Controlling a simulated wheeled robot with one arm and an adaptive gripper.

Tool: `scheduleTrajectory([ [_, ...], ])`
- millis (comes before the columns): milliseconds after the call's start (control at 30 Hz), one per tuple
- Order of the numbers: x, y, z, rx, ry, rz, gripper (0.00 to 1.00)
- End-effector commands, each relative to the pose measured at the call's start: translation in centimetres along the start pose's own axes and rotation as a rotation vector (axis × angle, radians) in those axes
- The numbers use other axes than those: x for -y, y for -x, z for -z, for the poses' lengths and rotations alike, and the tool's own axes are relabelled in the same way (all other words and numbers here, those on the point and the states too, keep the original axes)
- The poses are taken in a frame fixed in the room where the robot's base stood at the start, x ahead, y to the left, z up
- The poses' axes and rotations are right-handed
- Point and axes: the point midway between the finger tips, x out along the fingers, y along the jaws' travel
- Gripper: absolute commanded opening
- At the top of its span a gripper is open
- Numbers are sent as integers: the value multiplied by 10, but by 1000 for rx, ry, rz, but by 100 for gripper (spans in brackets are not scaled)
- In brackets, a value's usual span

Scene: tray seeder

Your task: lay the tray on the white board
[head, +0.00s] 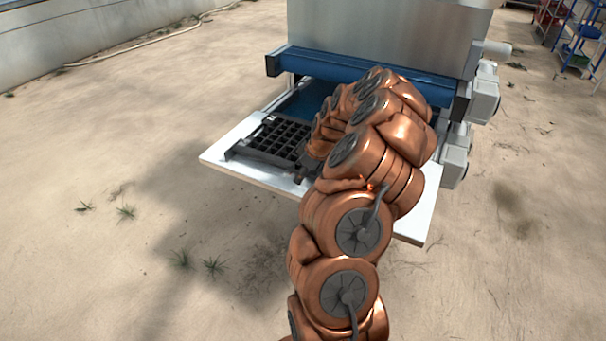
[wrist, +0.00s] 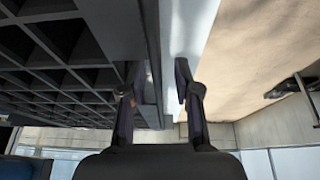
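The black tray (head: 278,138), a grid of square cells, appears to lie flat on the left part of the white board (head: 238,167) in front of the machine. My arm hides the tray's right side. In the wrist view the tray's cells (wrist: 62,68) fill the left, and its rim (wrist: 152,45) runs between my fingers. My gripper (wrist: 158,80) is open, with one finger on each side of the rim. A gap shows between the right finger and the rim. In the head view my gripper (head: 308,172) is at the tray's right end, partly hidden by my arm.
The seeding machine (head: 390,35) stands behind the board, with a blue roller (head: 325,68) across its front. Grey motor boxes (head: 484,98) stick out on its right. A blue rack (head: 575,45) stands far right.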

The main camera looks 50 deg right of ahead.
Motion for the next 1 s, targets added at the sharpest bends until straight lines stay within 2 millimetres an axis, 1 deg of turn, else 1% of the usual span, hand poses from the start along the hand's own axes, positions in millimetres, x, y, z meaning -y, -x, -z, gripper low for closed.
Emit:
scheduleTrajectory([
  [167, 0, 0, 0, 0, 0, 0, 32],
  [367, -1, 8, 1, -1, 0, -2, 32],
  [467, 0, 20, 1, 0, 0, 0, 32],
  [900, 0, 90, 1, -2, 2, -2, 32],
  [1000, -2, 104, 2, -2, 1, -4, 32],
])
